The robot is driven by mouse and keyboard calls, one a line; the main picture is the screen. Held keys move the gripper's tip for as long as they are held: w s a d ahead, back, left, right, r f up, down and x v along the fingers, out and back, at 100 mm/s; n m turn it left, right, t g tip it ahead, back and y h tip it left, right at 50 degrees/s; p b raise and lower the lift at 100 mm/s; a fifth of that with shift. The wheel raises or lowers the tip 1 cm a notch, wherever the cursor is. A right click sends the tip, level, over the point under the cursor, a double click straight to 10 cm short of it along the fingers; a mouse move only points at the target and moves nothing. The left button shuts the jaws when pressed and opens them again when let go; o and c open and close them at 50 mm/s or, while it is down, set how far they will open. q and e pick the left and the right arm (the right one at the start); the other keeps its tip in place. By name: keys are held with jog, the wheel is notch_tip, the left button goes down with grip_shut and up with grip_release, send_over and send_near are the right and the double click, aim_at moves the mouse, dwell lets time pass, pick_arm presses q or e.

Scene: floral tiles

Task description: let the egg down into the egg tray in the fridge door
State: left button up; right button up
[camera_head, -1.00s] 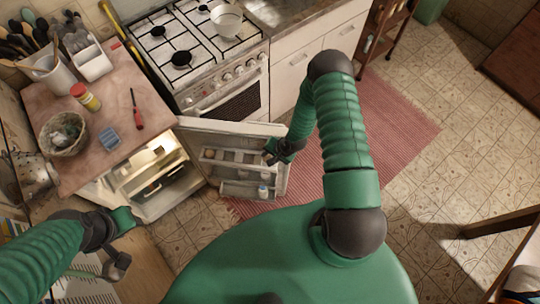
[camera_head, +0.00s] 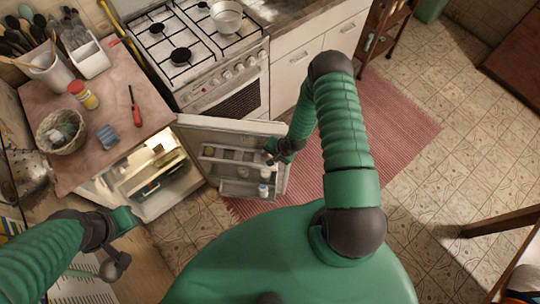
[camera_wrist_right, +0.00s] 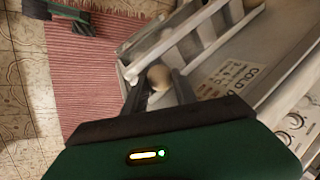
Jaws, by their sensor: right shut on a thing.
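My right gripper (camera_head: 270,158) is at the open fridge door (camera_head: 230,128), by the right end of its upper shelf. In the right wrist view the gripper (camera_wrist_right: 160,88) is shut on a pale brown egg (camera_wrist_right: 158,76), held between the two dark fingers. The egg is close to the white rails of the door racks (camera_wrist_right: 180,38). I cannot tell whether it touches the egg tray, which I cannot make out clearly. My left gripper (camera_head: 118,250) is over the lower left, away from the fridge; its jaws are unclear.
The lit fridge inside (camera_head: 152,172) is open left of the door. A light bottle (camera_head: 263,190) stands in the lower door rack. The stove (camera_head: 200,60) is behind the door. A red striped rug (camera_head: 385,120) covers the floor to the right.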

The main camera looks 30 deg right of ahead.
jog(key=shift+f, duration=0.35)
jog(key=o, duration=1)
jog(key=shift+s+a+r+p, duration=0.1)
jog(key=shift+r+p, duration=0.2)
jog(key=shift+r, duration=0.15)
jog(key=shift+s+a+r+p, duration=0.1)
jog(key=shift+r+p, duration=0.2)
jog(key=shift+r, duration=0.1)
jog(key=shift+s+a+r+p, duration=0.25)
jog(key=shift+s+r+p, duration=0.05)
jog(key=shift+r+p, duration=0.55)
jog(key=shift+s+a+r+p, duration=0.3)
jog(key=shift+r+p, duration=0.4)
jog(key=shift+r, duration=0.2)
jog(key=shift+s+a+r+p, duration=0.25)
jog(key=shift+s+r+p, duration=0.05)
jog(key=shift+r+p, duration=0.55)
jog(key=shift+w, duration=0.1)
